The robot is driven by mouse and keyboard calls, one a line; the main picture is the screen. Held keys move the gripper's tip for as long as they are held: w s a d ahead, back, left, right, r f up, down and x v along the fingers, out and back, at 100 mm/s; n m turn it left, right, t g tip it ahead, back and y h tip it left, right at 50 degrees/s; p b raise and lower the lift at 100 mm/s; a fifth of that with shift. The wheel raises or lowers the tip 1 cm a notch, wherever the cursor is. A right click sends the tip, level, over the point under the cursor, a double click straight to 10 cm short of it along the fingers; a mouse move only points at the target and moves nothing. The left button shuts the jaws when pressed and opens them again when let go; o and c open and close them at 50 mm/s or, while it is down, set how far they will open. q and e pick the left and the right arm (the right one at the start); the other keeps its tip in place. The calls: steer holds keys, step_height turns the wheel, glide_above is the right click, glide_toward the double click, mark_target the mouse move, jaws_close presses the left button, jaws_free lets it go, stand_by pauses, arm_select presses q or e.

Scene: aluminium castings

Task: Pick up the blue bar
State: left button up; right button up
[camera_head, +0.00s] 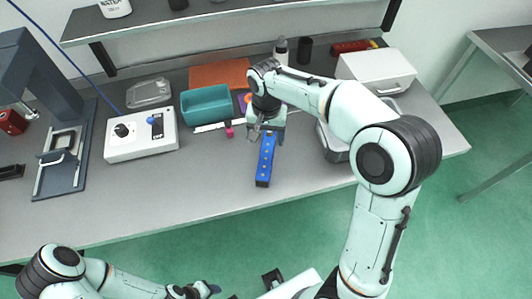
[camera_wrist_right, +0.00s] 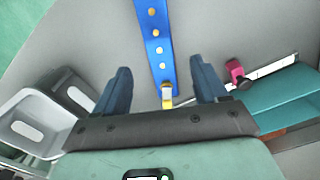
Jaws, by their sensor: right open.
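The blue bar (camera_head: 265,167) lies on the grey workbench, pointing toward the front edge. It has a row of yellowish dots along its top. My right gripper (camera_head: 267,132) is over its far end and hides part of it. In the right wrist view, the bar (camera_wrist_right: 155,40) runs between the two open fingers (camera_wrist_right: 160,75), with clear gaps on both sides. A yellow and white piece (camera_wrist_right: 167,98) shows at its near end in that view. My left gripper (camera_head: 203,289) is low at the bottom of the head view, away from the bench; its jaws are too small to read.
A teal bin (camera_head: 207,104), a pink piece (camera_head: 229,131) and a white strip (camera_head: 208,128) are left of the bar. A white control box (camera_head: 142,136) stands further left. A grey container (camera_head: 331,146) is close on the right. The bench front is clear.

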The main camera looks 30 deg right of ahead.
mark_target(267, 151)
step_height(267, 151, down, 3)
steer(key=shift+w, duration=0.15)
steer(key=f, duration=0.5)
steer(key=shift+s, duration=0.2)
